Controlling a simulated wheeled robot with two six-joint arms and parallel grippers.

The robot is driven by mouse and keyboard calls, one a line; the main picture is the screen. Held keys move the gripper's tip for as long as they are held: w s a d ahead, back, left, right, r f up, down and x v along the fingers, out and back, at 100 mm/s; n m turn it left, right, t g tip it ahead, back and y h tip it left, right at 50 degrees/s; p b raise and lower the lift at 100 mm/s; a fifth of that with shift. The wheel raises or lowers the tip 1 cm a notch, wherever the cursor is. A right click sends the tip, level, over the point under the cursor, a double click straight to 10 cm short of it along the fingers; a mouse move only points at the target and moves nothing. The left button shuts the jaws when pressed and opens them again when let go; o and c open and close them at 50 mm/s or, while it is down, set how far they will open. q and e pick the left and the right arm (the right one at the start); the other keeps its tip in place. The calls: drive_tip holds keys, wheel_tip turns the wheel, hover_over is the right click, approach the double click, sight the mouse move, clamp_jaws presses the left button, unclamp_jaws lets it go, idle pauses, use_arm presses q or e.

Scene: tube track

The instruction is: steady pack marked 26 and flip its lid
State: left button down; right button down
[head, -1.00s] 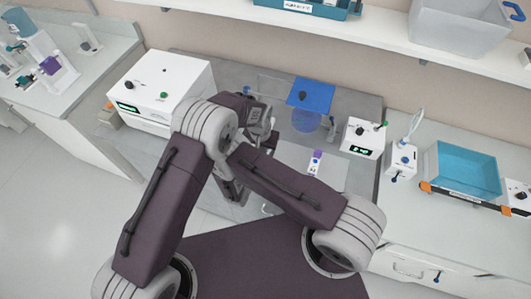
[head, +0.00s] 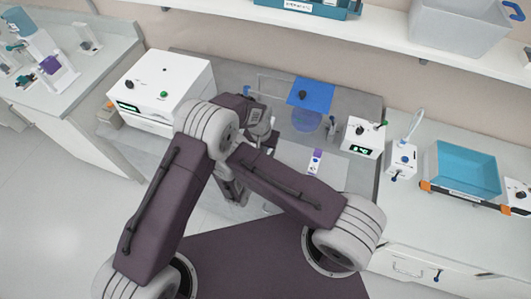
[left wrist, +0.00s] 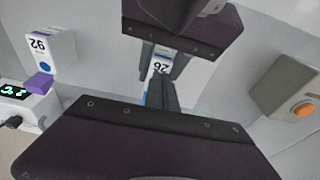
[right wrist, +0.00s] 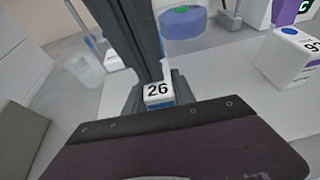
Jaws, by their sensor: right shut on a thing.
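The pack marked 26 (right wrist: 158,94) is a small white block with a blue band below its number, in the middle of the right wrist view. My right gripper (right wrist: 160,88) is shut on it, a finger on each side. The pack also shows in the left wrist view (left wrist: 160,67), partly covered. My left gripper (left wrist: 161,92) has its dark fingers close together, shut, reaching to the pack's near side. Whether they touch its lid cannot be told. In the head view my arms hide the pack.
Another white pack (right wrist: 288,57) with a blue dot and a purple part stands nearby. It also shows in the left wrist view (left wrist: 45,48). A blue round container (right wrist: 183,30) and a clear beaker (right wrist: 86,70) stand behind. A white machine (head: 160,85) stands left on the bench.

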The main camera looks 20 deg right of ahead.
use_arm(q)
drive_tip(key=shift+s+a+f, duration=0.15)
drive_tip(key=shift+s+f, duration=0.2)
drive_tip(key=shift+f, duration=0.4)
drive_tip(key=shift+s+a+f, duration=0.15)
drive_tip(key=shift+s+f, duration=0.15)
drive_tip(key=shift+f, duration=0.4)
use_arm(e)
drive_tip(key=shift+w+r, duration=0.1)
drive_tip(key=shift+r, duration=0.05)
use_arm(q)
drive_tip(key=shift+d+r, duration=0.2)
drive_tip(key=shift+r, duration=0.65)
use_arm(e)
drive_tip(key=shift+w+d, duration=0.1)
use_arm(q)
drive_tip(key=shift+w+a+r, duration=0.1)
drive_tip(key=shift+r, duration=0.65)
use_arm(e)
drive_tip(key=shift+w, duration=0.1)
use_arm(q)
drive_tip(key=shift+w+r, duration=0.15)
drive_tip(key=shift+r, duration=1.2)
drive_tip(key=shift+w, duration=0.1)
